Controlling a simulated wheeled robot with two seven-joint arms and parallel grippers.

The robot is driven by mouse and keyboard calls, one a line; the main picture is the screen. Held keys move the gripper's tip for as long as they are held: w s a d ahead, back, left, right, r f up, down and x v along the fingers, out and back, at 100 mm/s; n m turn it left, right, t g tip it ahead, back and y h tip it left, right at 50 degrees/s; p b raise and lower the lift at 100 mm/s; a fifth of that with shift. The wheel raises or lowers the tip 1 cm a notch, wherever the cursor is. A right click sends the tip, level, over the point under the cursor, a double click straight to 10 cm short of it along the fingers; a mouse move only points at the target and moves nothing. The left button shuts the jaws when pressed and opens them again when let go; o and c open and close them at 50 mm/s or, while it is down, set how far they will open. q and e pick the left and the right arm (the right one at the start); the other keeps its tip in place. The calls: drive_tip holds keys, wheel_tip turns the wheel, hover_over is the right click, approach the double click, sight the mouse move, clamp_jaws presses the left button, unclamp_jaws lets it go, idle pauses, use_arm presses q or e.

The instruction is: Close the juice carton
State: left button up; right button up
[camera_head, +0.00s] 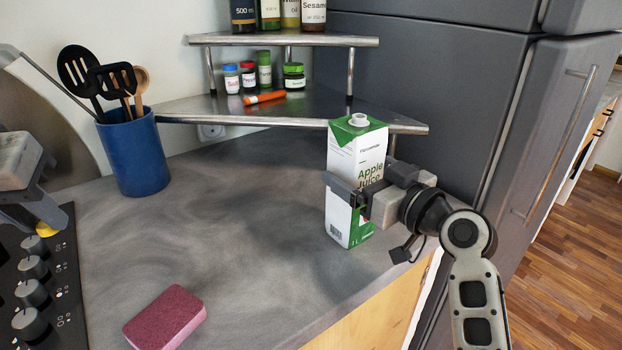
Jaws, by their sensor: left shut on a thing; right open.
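The juice carton (343,213), white and green with "Apple Juice" on its side, stands upright near the counter's right edge. Its white round spout (358,119) is on the green top; I cannot tell clearly whether it is open. My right gripper (352,192) is at the carton's middle height, coming from the right, with a finger across the front face. It is open, and its far finger is hidden. My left gripper (42,218) is at the left edge above the stove, shut on a small yellow thing (47,230), mostly hidden by the fingers.
A blue utensil holder (133,155) stands at the back left. A metal corner shelf (285,112) with spice jars and an orange marker (265,98) is behind the carton. A pink sponge (165,318) lies in front. The counter's middle is clear. A grey fridge (430,90) stands right.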

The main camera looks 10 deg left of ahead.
drive_tip(key=x, duration=0.3)
drive_tip(key=shift+a+r, duration=0.15)
drive_tip(key=c, duration=1.9)
drive_tip(key=shift+r, duration=0.25)
